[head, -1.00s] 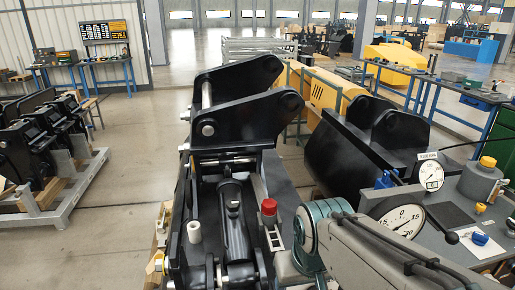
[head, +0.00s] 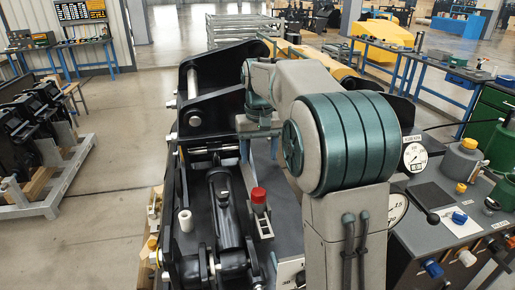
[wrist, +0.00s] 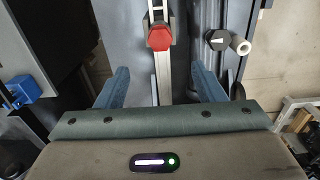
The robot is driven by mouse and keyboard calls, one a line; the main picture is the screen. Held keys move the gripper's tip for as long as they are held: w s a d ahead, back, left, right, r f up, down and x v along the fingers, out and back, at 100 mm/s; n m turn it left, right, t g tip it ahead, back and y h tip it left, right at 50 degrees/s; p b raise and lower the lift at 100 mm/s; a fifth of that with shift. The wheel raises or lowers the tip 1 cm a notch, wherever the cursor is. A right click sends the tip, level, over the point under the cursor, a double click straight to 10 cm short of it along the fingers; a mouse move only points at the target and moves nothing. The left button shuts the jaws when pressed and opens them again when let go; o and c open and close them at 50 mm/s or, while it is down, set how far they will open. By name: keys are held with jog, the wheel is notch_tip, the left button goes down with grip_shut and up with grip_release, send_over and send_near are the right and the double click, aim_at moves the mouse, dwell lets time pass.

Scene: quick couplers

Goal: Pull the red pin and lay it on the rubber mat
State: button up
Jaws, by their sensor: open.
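The red pin (head: 258,195) stands upright in a pale slotted bracket on the black coupler (head: 222,215). Its red head also shows in the wrist view (wrist: 160,38), at top centre. My gripper (head: 258,158) hangs over the coupler, behind and above the red head in the head view. In the wrist view my gripper (wrist: 160,86) has its two blue fingers wide apart with nothing between their tips. The red head lies ahead of the gap, roughly centred and apart from both fingers. The dark rubber mat (head: 432,195) lies on the grey bench at right.
A white knob-like pin (head: 185,220) stands left of the red one. Gauges (head: 414,156), a yellow-capped grey cylinder (head: 462,158) and a blue-topped item (head: 459,217) surround the mat. My arm hides part of the bench and coupler. Open floor lies at left.

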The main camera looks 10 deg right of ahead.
aim_at(258, 191)
jog(key=f, duration=1.3)
jog(key=shift+w+f+p, duration=0.25)
jog(key=shift+f+p, duration=0.15)
jog(key=c, duration=1.2)
jog(key=shift+r, duration=0.2)
jog(key=shift+r+p, duration=2.5)
jog(key=shift+r, duration=0.8)
jog(key=shift+r, duration=0.1)
